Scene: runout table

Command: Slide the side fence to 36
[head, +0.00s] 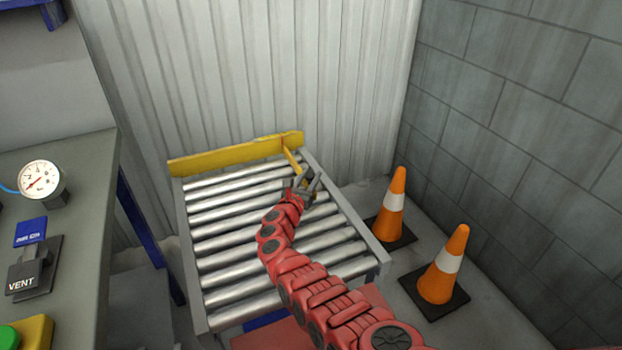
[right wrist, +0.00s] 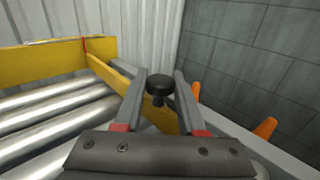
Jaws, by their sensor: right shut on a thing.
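The yellow side fence (head: 291,159) runs from the back toward the front, near the right rail of the roller table. In the right wrist view the fence (right wrist: 112,74) leads to a black round knob (right wrist: 159,87). My right gripper (head: 308,180) is at the fence's near end. Its fingers (right wrist: 160,95) stand on either side of the knob, and it is shut on it. The back fence (head: 225,154) carries a faint scale along its top edge and a thin red mark (right wrist: 84,45); I cannot read the numbers. My left gripper is not in view.
Metal rollers (head: 235,228) lie left of my right arm. Two orange cones (head: 393,205) stand on the floor right of the table. A grey bench with a gauge (head: 42,181) and VENT block (head: 28,272) is at the left. Corrugated wall behind.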

